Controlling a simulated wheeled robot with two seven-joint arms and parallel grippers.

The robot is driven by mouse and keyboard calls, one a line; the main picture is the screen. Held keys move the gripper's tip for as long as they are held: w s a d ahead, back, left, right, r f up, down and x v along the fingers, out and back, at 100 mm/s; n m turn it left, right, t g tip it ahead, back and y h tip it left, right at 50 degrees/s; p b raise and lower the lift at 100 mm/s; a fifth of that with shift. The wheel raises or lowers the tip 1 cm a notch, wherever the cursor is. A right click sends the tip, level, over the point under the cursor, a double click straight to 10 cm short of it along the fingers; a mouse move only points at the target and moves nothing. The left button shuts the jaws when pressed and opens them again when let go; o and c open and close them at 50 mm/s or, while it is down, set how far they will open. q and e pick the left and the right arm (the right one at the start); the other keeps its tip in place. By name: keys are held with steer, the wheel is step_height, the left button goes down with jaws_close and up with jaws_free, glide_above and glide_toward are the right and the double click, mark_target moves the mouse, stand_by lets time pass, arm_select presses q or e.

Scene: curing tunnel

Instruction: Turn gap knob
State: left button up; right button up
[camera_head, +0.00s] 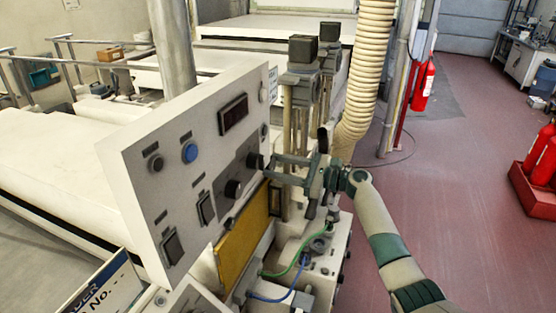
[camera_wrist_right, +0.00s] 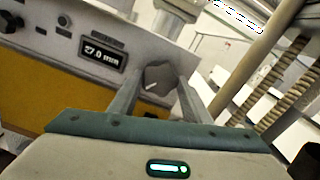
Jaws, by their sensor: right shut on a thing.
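The gap knob is a dark, rounded knob (camera_wrist_right: 159,77) with a light pointer mark, near the edge of the white control panel (camera_head: 150,135). A small display (camera_wrist_right: 102,51) beside it in the right wrist view reads 27.0 mm. My right gripper (camera_wrist_right: 160,88) has one finger on each side of the knob and is shut on it. In the head view my right gripper (camera_head: 274,167) reaches the panel's right side from the right, where its fingers partly hide the knob. My left gripper is not in view.
Another black knob (camera_head: 233,188), a blue button (camera_head: 190,152) and rocker switches (camera_head: 172,247) share the panel. A yellow plate (camera_head: 243,240) lies below. A ribbed hose (camera_head: 365,70) rises behind my right arm.

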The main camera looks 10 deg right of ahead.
steer(key=shift+m+p, duration=0.35)
steer(key=shift+m, duration=0.75)
steer(key=shift+f, duration=0.1)
steer(key=o, duration=1)
steer(key=shift+o, duration=0.2)
steer(key=shift+d, duration=0.1)
steer(key=b+v, duration=0.7)
steer(key=v, duration=1)
steer(key=shift+b, duration=0.3)
